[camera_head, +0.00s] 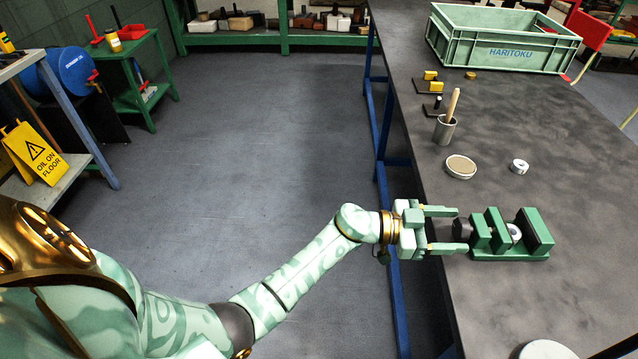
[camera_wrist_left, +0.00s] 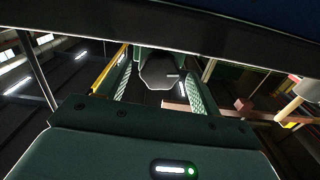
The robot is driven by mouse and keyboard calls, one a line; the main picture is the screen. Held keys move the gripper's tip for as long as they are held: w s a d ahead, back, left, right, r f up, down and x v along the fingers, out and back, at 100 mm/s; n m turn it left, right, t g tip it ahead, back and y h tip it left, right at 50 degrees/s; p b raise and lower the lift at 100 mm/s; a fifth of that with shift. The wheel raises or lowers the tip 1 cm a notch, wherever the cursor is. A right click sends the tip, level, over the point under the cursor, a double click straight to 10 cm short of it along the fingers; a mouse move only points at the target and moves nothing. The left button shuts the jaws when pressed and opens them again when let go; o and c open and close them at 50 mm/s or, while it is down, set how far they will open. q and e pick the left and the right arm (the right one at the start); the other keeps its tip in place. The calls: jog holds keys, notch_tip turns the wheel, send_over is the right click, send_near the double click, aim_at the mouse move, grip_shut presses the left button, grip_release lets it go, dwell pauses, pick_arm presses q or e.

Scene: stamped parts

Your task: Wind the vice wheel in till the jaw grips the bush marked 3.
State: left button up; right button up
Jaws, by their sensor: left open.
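The green vice (camera_head: 510,252) sits on the dark bench near its left edge. A pale bush (camera_head: 514,233) stands between its jaws; its mark cannot be read. The dark vice wheel (camera_head: 462,230) is at the vice's left end. My left gripper (camera_head: 457,229) is open, with its two fingers on either side of the wheel; I cannot tell whether they touch it. In the left wrist view the dark wheel (camera_wrist_left: 159,72) shows between the fingers. My right gripper is not in view.
A second pale bush (camera_head: 519,166) lies loose behind the vice. A round dish (camera_head: 460,167), a grey cup with a wooden handle (camera_head: 445,128) and small black-and-yellow parts (camera_head: 430,84) stand farther back. A green crate (camera_head: 503,40) is at the far end. The bench right of the vice is clear.

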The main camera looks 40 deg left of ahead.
pick_arm(q)
jog(key=s+a+n+p, duration=0.1)
jog(key=s+a+p, duration=0.4)
jog(key=s+a, duration=0.65)
jog(key=s+a+f+n+y, duration=0.2)
jog(key=f+y, duration=0.1)
jog(key=f, duration=0.4)
jog(key=s+a+f+n+t+y+p, duration=0.1)
jog(key=s+a+f+n+y, duration=0.1)
jog(key=f, duration=0.4)
jog(key=s+a+f+n+t+y+p, duration=0.1)
jog(key=s+a+f+n+y, duration=0.1)
jog(key=f+y, duration=0.3)
notch_tip(320, 180, down, 3)
jog(key=shift+s+a+r+n, duration=0.15)
jog(key=shift+s+a+n, duration=0.25)
jog(key=shift+s, duration=0.15)
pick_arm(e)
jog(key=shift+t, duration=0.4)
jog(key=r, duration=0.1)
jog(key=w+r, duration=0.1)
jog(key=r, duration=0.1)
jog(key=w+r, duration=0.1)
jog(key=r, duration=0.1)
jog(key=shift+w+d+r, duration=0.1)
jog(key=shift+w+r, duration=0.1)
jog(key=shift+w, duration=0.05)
pick_arm(q)
jog(key=shift+o, duration=0.2)
